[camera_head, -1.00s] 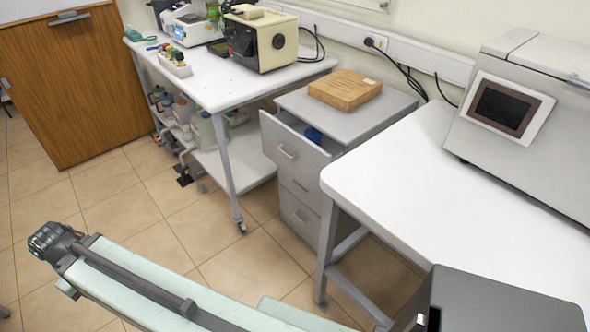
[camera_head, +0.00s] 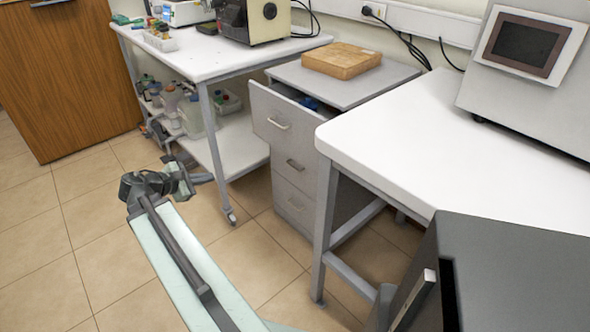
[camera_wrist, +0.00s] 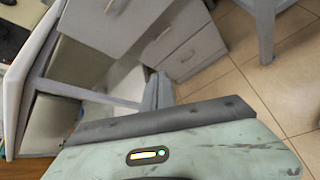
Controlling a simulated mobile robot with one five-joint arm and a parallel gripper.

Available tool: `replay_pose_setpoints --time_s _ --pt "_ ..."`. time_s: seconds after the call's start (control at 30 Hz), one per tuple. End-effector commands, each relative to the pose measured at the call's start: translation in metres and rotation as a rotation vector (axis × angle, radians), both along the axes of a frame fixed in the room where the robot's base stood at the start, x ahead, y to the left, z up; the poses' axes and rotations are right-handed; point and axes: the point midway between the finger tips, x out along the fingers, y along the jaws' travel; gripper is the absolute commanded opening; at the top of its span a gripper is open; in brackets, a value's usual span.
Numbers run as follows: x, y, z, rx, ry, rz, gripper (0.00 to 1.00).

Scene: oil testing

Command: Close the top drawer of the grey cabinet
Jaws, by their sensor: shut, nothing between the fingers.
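The grey cabinet (camera_head: 345,92) stands between two tables in the head view. Its top drawer (camera_head: 280,118) is pulled out, with something blue inside. The two lower drawers look shut. My gripper (camera_head: 180,182) is at the end of my arm, left of the cabinet and apart from the drawer, near the left table's front leg. In the wrist view, my gripper's fingers (camera_wrist: 158,92) are together and empty, pointing towards the cabinet. The pulled-out drawer's front (camera_wrist: 105,25) shows at the top there, with the lower drawers (camera_wrist: 185,50) beyond it.
A wooden box (camera_head: 342,60) lies on the cabinet. The left table (camera_head: 210,55) holds lab devices, with bottles on its lower shelf. The right white table (camera_head: 400,130) stands close to the cabinet's right side. Open tiled floor (camera_head: 75,220) lies in front.

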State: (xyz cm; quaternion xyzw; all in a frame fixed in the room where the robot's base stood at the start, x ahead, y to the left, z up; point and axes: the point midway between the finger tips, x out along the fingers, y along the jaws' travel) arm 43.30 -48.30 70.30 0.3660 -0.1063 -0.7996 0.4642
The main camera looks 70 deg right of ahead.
Motion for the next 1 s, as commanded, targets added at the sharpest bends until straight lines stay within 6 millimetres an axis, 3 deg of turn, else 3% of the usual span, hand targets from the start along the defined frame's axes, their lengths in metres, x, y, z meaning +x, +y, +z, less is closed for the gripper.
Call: replay_pose_setpoints --time_s 0.03,0.1,0.2,0.3,0.63,1.0 --pt "-0.036 -0.038 -0.024 -0.058 0.14 -0.007 0.0" --pt "-0.077 -0.076 -0.014 -0.118 0.35 -0.01 0.0" --pt "-0.12 -0.107 0.002 -0.158 0.584 -0.028 0.0" --pt "-0.143 -0.121 0.014 -0.168 0.719 -0.043 0.0" --pt "-0.157 -0.137 0.024 -0.169 0.767 -0.048 0.0" --pt "-0.199 -0.204 0.023 -0.168 0.764 -0.05 0.0"
